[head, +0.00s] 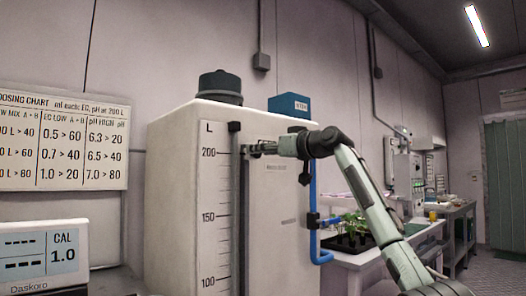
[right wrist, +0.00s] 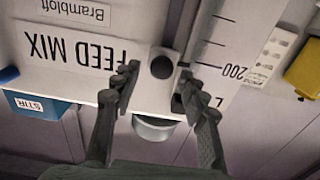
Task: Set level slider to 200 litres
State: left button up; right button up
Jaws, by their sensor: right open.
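The white tank (head: 188,190) carries a litre scale (head: 209,215) marked 200, 150 and 100, beside a dark vertical track (head: 236,215). My right gripper (head: 252,148) is at the track, about level with the 200 mark. In the right wrist view, which is upside down, a pale slider plate with a round dark knob (right wrist: 162,68) sits close to the 200 mark (right wrist: 234,71). The open fingers of my right gripper (right wrist: 154,90) are on either side of the plate; whether they touch it I cannot tell. My left gripper is not in view.
A black cap (head: 220,86) and a blue STIR box (head: 289,105) are on top of the tank. A blue pipe (head: 313,190) runs down its right side. A dosing chart (head: 65,140) and a meter (head: 42,255) are at left. Benches with plants (head: 352,228) are at right.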

jog(key=v, duration=1.2)
